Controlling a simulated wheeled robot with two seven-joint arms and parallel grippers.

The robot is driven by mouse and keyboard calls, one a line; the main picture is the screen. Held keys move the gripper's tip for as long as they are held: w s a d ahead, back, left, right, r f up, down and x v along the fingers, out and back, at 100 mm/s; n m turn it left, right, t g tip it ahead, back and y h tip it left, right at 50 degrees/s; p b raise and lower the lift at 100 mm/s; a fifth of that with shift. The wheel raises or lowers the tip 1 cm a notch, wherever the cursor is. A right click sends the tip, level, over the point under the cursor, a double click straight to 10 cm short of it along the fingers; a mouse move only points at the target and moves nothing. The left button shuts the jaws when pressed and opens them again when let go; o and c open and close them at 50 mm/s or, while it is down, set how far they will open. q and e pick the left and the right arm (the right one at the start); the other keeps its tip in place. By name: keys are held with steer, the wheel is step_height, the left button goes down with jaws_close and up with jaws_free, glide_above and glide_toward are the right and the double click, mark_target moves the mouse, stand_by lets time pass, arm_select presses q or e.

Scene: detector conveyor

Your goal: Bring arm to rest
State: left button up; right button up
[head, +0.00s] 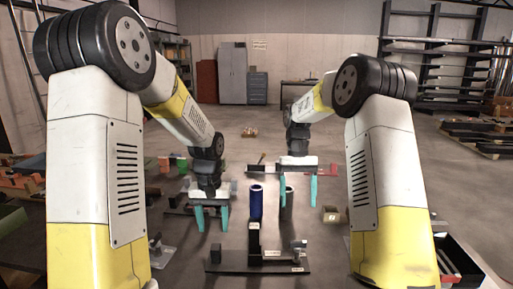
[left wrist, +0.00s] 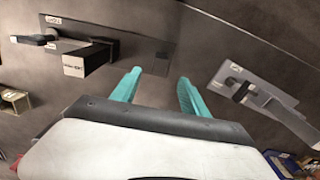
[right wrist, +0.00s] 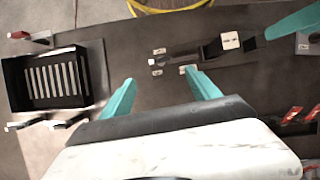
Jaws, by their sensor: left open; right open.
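My left gripper (head: 211,217) hangs fingers-down left of the middle in the head view. Its two teal fingers are apart with nothing between them; its empty fingers also show in the left wrist view (left wrist: 156,82). My right gripper (head: 298,188) hangs right of the middle and farther away. Its teal fingers are spread, with nothing held between them in the right wrist view (right wrist: 162,88). Both arms are raised and bent in front of me.
A black fixture plate (head: 235,262) lies in front. A black slotted tray (right wrist: 55,102) shows in the right wrist view. Shelves and cabinets (head: 232,75) stand far back.

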steer(key=s+d+r+t+y, duration=0.1)
steer(key=s+r+t, duration=0.4)
steer(key=s+r, duration=0.55)
arm_select(q)
steer(key=s+a+r+t+h, duration=0.1)
steer(key=s+r+t, duration=0.5)
steer(key=s+r, duration=1.1)
steer(key=shift+s+a+r+h, duration=0.3)
steer(key=shift+s+r+h, duration=0.05)
steer(key=shift+s+h, duration=0.25)
arm_select(e)
steer(key=s+r+t+y, duration=0.1)
steer(key=s+t, duration=0.4)
steer(key=s, duration=0.7)
steer(key=shift+s+d+r+n+t, duration=0.3)
steer(key=shift+s+r, duration=0.1)
